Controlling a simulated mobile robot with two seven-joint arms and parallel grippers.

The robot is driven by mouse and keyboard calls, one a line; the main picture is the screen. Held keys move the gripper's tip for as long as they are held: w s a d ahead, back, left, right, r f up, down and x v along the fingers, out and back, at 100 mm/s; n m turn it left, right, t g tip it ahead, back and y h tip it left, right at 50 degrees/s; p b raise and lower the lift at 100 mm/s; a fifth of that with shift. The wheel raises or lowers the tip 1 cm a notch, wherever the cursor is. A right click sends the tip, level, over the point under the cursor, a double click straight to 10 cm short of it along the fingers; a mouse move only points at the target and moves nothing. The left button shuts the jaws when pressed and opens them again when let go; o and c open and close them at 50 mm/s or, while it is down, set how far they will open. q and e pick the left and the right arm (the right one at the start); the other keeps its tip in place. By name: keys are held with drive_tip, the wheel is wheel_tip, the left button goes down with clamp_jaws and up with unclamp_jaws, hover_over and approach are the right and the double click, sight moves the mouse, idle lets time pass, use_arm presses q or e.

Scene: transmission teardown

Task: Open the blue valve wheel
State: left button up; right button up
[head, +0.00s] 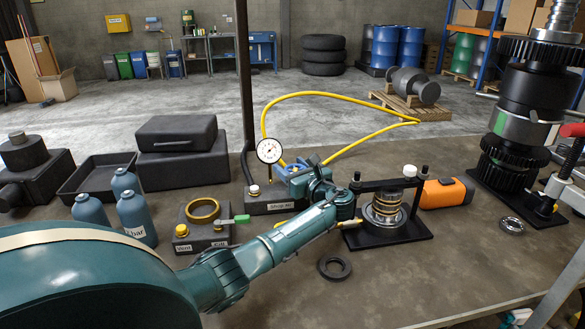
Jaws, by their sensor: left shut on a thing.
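The blue valve wheel (291,168) sits at the shop air unit (286,207), beside the round white pressure gauge (269,150). My teal left arm reaches in from the lower left, and my left gripper (305,169) is shut on the wheel. The gripper and wrist hide part of the wheel and the fitting under it. A yellow hose (335,95) loops away behind the unit.
A black press stand with a spring (386,205) and an orange case (445,193) stand right of my wrist. A black ring (334,267) lies in front. Blue bottles (136,218) and a unit with a brass ring (203,210) stand left. The bench front centre is mostly clear.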

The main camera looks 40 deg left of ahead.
sight(292, 166)
idle(0.3)
use_arm(q)
drive_tip(key=o, duration=0.7)
wheel_tip(292, 166, up, 10)
drive_tip(key=shift+o, duration=0.4)
